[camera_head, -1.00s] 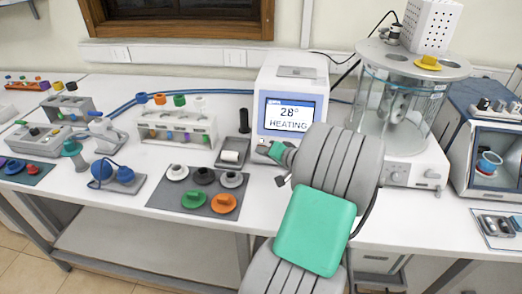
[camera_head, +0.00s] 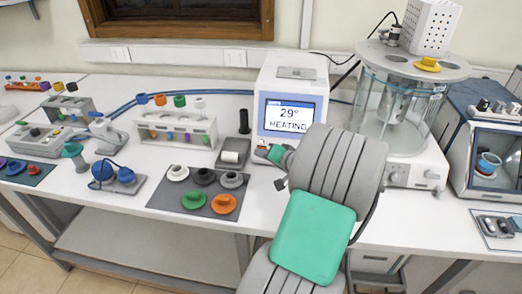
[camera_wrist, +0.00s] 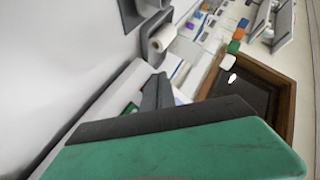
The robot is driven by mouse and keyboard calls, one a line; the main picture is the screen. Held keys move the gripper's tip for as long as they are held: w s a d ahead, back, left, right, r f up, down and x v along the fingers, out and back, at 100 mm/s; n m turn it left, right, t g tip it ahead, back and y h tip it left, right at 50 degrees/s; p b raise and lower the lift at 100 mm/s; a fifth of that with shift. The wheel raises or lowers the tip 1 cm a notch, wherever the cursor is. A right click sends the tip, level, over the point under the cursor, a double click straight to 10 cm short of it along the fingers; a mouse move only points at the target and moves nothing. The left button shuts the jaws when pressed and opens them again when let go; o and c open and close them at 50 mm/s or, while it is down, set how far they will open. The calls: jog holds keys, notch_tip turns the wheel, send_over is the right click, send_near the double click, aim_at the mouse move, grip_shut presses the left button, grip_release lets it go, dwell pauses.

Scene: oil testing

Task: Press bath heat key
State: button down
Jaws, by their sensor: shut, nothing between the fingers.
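The bath controller (camera_head: 290,72) is a white box with a blue-framed screen (camera_head: 289,113) that reads "29° HEATING". It stands left of the glass bath (camera_head: 392,110). My gripper (camera_head: 264,149) is shut and empty at the lower left of the controller's front, just under the screen. My arm covers the right part of the front below the screen. The heat key is not clearly visible, and I cannot tell whether the fingertips touch it. In the wrist view the dark fingers (camera_wrist: 158,92) are close together near a white surface, with my green hand cover below them.
A small stand with a white roll (camera_head: 230,156) is just left of my gripper. A vial rack (camera_head: 175,130) and a dark mat (camera_head: 165,198) with coloured caps lie further left. A blue-grey device (camera_head: 488,150) stands at the right.

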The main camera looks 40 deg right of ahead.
jog(key=shift+s+a+r+p, duration=0.45)
jog(key=shift+s+a, duration=0.25)
jog(key=shift+a, duration=0.2)
jog(key=shift+s+a+r+p, duration=0.4)
jog(key=shift+s+a, duration=0.25)
jog(key=shift+a, duration=0.25)
